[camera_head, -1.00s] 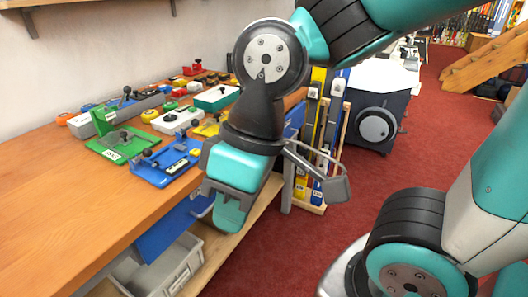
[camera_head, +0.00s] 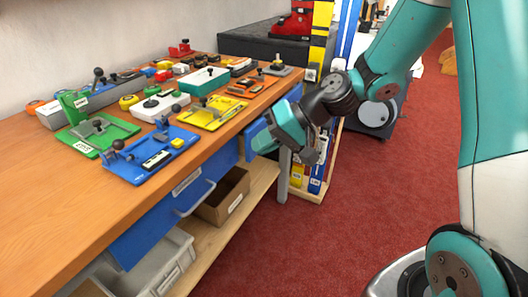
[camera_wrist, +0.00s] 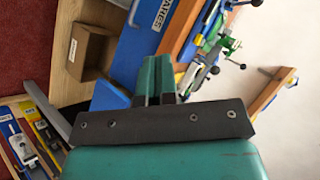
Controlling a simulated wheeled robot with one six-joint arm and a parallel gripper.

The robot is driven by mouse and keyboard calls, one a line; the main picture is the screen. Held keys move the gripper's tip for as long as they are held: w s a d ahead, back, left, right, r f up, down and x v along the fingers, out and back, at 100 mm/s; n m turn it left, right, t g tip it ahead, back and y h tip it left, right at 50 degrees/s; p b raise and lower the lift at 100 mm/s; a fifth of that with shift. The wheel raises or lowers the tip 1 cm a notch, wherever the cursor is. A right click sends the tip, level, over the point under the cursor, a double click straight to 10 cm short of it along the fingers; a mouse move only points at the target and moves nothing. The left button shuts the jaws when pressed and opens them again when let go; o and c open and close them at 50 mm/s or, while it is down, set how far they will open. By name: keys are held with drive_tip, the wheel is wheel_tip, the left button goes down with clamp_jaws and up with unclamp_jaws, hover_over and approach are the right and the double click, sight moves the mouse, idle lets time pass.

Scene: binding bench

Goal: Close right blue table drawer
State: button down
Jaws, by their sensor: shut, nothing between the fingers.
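The table's right blue drawer (camera_head: 256,131) is under the far right end of the wooden top. Part of its blue front appears to stand out past the table edge, but my gripper hides much of it, so I cannot tell how far it is open. My gripper (camera_head: 264,144) is shut and empty, right beside this front; I cannot tell whether they touch. In the wrist view, my gripper's fingers (camera_wrist: 155,75) are together in front of a blue drawer surface (camera_wrist: 128,55) with a white label.
A left blue drawer (camera_head: 150,232) with a bar handle is nearer on the same table. A cardboard box (camera_head: 222,197) and a grey bin (camera_head: 160,268) are on the lower shelf. Coloured fixtures cover the tabletop. Red floor (camera_head: 300,240) is free to the right.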

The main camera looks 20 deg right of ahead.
drive_tip(key=w+d+f+m+t+h+b, duration=0.1)
drive_tip(key=w+d+f+m+t, duration=0.4)
drive_tip(key=d, duration=0.3)
drive_tip(key=w+d+f+m+t+b, duration=0.1)
drive_tip(key=w+d+f+m+t, duration=0.2)
drive_tip(key=d+f+m, duration=0.35)
drive_tip(key=w+a+f+n, duration=0.1)
drive_tip(key=w+a+f, duration=0.3)
drive_tip(key=w+a, duration=0.3)
drive_tip(key=w, duration=0.3)
drive_tip(key=shift+w+n, duration=0.35)
drive_tip(key=shift+f, duration=0.1)
